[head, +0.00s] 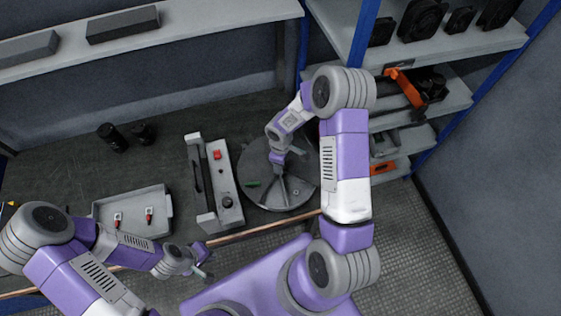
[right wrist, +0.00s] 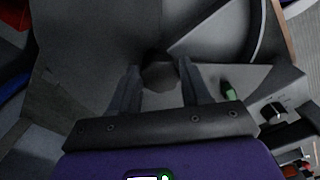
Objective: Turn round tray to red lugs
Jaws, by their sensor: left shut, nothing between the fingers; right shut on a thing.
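The round tray (head: 262,199) is a grey disc on the bench with raised dividers. A small green piece (head: 253,183) lies in one of its sections; it also shows in the right wrist view (right wrist: 229,90). My right gripper (head: 279,158) is over the tray's middle. In the right wrist view its fingers (right wrist: 160,88) are closed around a dark grey knob-like part (right wrist: 161,73). No red lugs can be made out on the tray; my right arm hides part of its far right side. My left gripper (head: 204,262) is shut and empty near the bench's front edge.
A grey fixture with a red button (head: 217,155) and black knob stands left of the tray. A grey bin (head: 165,211) with two red-and-white pieces (head: 118,217) is further left. Two black cylinders (head: 112,137) stand at the back. Shelves (head: 460,92) rise at the right.

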